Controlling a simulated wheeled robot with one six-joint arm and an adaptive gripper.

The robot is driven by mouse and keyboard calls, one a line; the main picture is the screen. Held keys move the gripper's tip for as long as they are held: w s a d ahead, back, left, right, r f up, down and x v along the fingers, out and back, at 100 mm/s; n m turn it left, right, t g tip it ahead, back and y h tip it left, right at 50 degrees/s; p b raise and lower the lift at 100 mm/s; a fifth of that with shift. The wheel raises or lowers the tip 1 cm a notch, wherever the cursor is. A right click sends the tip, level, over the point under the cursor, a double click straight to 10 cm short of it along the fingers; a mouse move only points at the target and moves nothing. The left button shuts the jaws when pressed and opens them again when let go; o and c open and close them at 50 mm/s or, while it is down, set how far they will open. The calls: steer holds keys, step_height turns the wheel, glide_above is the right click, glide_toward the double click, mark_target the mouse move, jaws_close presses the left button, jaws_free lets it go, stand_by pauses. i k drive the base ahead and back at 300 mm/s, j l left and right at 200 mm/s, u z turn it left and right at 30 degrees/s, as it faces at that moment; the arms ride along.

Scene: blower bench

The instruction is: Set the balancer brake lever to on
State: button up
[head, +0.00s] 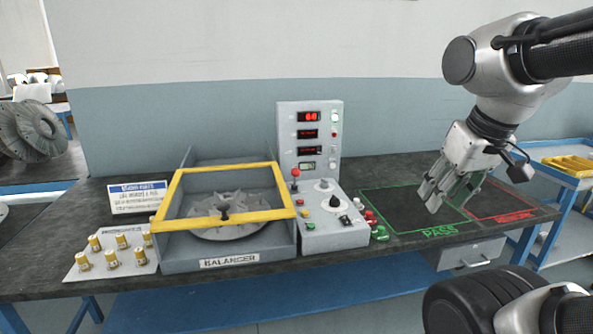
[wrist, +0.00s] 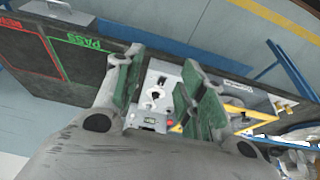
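The balancer (head: 228,263) stands on the bench with a yellow frame around a grey finned rotor (head: 225,215). To its right is the grey control console (head: 335,238).
The display tower (head: 310,140) rises behind the console with red readouts. Red and green small parts (head: 378,228) lie right of the console. Brass pieces on a plate (head: 112,258) are at the left. The green-outlined pass area (head: 400,207) is bare.

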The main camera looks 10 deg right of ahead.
mark_target(295, 172)
steer(key=i+j, duration=0.8)
